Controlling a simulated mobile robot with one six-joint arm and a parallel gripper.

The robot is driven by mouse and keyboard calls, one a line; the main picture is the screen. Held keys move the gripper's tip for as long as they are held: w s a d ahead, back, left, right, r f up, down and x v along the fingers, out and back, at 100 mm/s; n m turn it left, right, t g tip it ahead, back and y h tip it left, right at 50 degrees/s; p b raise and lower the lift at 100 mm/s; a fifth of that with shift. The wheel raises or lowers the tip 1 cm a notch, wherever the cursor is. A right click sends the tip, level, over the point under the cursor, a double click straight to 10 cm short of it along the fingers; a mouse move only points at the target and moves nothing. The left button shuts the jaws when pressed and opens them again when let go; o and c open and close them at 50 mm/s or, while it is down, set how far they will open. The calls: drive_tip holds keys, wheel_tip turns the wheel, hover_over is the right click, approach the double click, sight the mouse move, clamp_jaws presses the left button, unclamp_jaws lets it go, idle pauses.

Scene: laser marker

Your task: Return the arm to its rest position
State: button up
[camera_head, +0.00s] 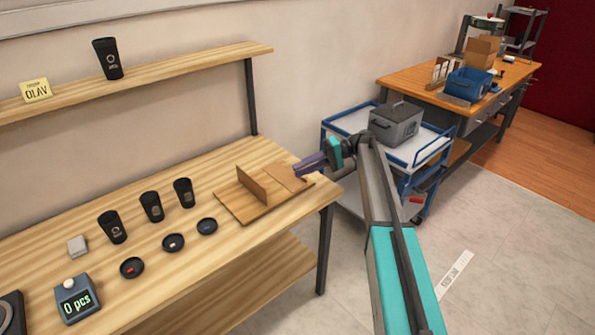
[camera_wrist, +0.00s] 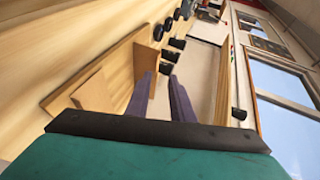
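My arm (camera_head: 400,280), teal and grey, reaches up from the lower right to the right end of the wooden workbench (camera_head: 215,258). My gripper (camera_head: 300,170) is over the right edge of a wooden fixture (camera_head: 238,206) with an upright divider; whether it touches the fixture I cannot tell. In the wrist view the two purple fingers of my gripper (camera_wrist: 162,82) are apart with nothing between them. The fixture (camera_wrist: 148,52) shows to the left of the fingers there.
Several black cups (camera_head: 113,228) and dark round lids (camera_head: 173,243) stand on the bench, with a counter reading "0 pcs" (camera_head: 77,300). A blue-railed cart (camera_head: 352,122) carries a grey box (camera_head: 396,125).

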idle(0.3)
